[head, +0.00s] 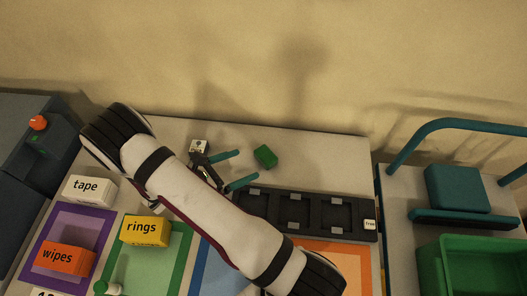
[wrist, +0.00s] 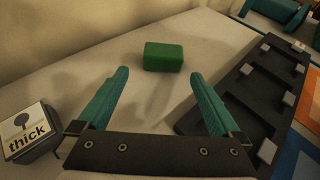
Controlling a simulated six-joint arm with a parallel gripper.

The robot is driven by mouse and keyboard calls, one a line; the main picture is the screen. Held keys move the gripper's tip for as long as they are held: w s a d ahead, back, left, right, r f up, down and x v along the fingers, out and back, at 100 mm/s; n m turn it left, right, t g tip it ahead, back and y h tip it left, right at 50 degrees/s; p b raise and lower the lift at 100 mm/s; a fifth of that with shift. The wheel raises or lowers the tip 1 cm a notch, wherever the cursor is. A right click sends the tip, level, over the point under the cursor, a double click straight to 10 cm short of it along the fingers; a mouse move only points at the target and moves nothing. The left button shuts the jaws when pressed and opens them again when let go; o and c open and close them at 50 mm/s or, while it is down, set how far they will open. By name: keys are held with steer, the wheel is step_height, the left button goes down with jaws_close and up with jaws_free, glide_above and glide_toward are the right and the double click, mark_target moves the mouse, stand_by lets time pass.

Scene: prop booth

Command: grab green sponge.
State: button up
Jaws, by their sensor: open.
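The green sponge (head: 265,156) is a small dark green block lying on the pale tabletop near its back edge. In the wrist view the sponge (wrist: 164,57) lies ahead of my gripper, roughly centred between the fingers and beyond their tips. My gripper (head: 238,168) has two teal fingers spread apart, and nothing is between them. In the wrist view my gripper (wrist: 163,78) is open, with a visible gap to the sponge. The sponge is fully in sight in both views.
A black slotted rack (head: 310,213) stands right of the fingers. Yellow "rings" (head: 145,231), white "tape" (head: 90,190) and orange "wipes" (head: 66,259) boxes sit front left. A green crate (head: 430,262) is at right.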

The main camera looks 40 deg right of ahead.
mark_target(261, 158)
steer(key=x, duration=0.9)
steer(key=shift+s+d+r, duration=0.15)
steer(key=shift+s+r, duration=0.1)
steer(key=shift+r, duration=0.2)
steer(key=c, duration=1.1)
